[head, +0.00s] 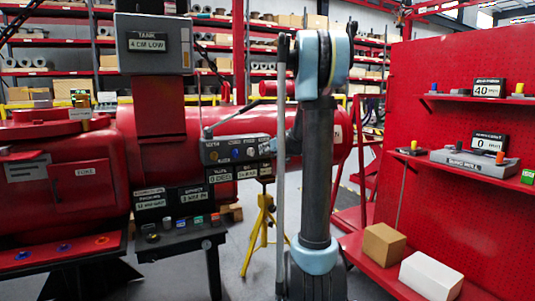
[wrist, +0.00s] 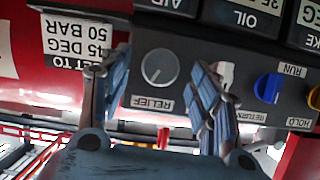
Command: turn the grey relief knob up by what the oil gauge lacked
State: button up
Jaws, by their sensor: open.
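The round grey relief knob (wrist: 160,66), with a white pointer line, sits on the dark control panel (wrist: 190,40) in the wrist view, which is upside down. A RELIEF label is beside it. My gripper (wrist: 155,95) is open and empty, its two fingers left and right of the knob in the picture with gaps on both sides. I cannot tell how far the fingertips are from the panel. A plate marked OIL (wrist: 245,15) is cut off at the top edge. In the head view the control panel (head: 238,141) shows, but my arm hides the gripper.
A tag (wrist: 78,40) reads 45 DEG, 50 BAR. A tank sign (head: 147,45) reads 4 CM LOW. Red shelving (head: 455,98) with boxes stands at the right.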

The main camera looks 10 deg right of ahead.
jog(key=shift+x, duration=1.15)
jog(key=c, duration=1.1)
